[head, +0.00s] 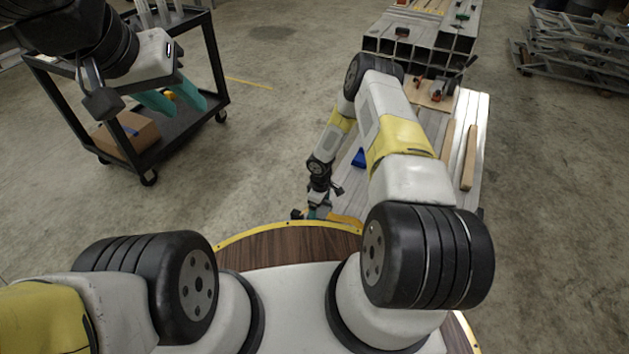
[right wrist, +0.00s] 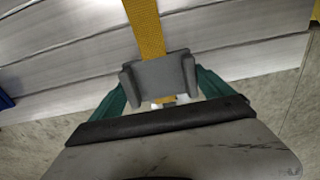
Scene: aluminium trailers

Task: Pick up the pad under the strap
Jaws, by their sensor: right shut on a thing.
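The grey pad (right wrist: 163,74) is a small block with raised side edges, seen in the middle of the right wrist view. The yellow strap (right wrist: 146,28) runs down from the top to the pad, and a short piece shows below it. The teal fingers of my right gripper (right wrist: 163,88) are shut on the pad's two sides. In the head view my right gripper (head: 318,209) is low beside the stack's near end, and the pad cannot be made out there. My left gripper (head: 172,98) is open and empty, in front of the black cart.
Long aluminium profiles (right wrist: 75,53) lie stacked beneath the strap. The stack (head: 475,120) in the head view carries wooden strips and a blue thing (head: 358,158). A black cart (head: 215,70) with a cardboard box stands at left. The floor between is clear.

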